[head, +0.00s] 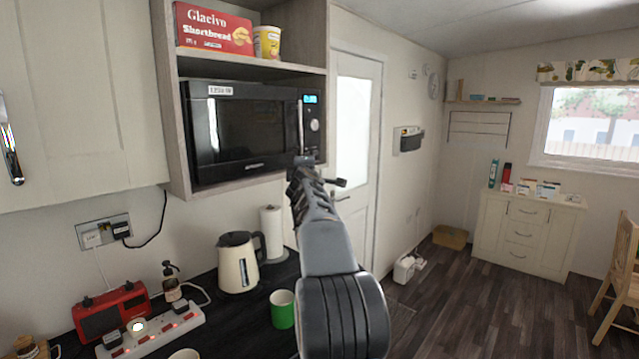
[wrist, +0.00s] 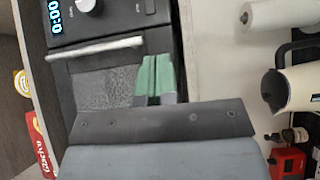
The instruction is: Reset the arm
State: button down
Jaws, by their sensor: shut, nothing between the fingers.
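My arm reaches up from the bottom middle of the head view. My gripper (head: 304,161) is at its far end, in front of the lower right part of the microwave (head: 245,133). In the wrist view the two green finger pads of my gripper (wrist: 156,78) lie together, shut and empty. The microwave front (wrist: 105,85) is behind and beside them in that view, with its pale handle (wrist: 95,48) close by. I cannot tell whether the fingertips touch the microwave.
The microwave sits in an open wall cabinet, under a shelf with a red shortbread box (head: 213,28) and a yellow tub (head: 267,42). Below are a cream kettle (head: 238,264), paper roll (head: 271,232), green mug (head: 282,309), red radio (head: 112,312) and power strip (head: 155,335). Floor at right is open.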

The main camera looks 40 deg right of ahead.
jog(key=s+d+f+m+g, duration=0.2)
jog(key=s+f+m+g, duration=0.3)
jog(key=s+f, duration=0.4)
jog(key=s+a+f+m+g+y, duration=0.25)
jog(key=s+a+f+m, duration=0.2)
jog(key=a+f, duration=0.4)
jog(key=s+a+f+y, duration=0.3)
jog(key=s+a+f, duration=0.1)
jog(key=a, duration=0.6)
jog(key=s+a+f+g+y, duration=0.1)
jog(key=s+a+f, duration=0.3)
jog(key=a, duration=0.5)
jog(key=s+a+f+g+y, duration=0.1)
jog(key=s+a+f+y, duration=0.3)
jog(key=s+a, duration=0.3)
jog(key=a, duration=0.3)
jog(key=shift+s+a+f+m+y, duration=0.15)
jog(key=shift+a+f+m+y, duration=0.05)
jog(key=shift+a+m+y, duration=0.15)
jog(key=c, duration=1.9)
grip_release()
jog(key=shift+g, duration=0.25)
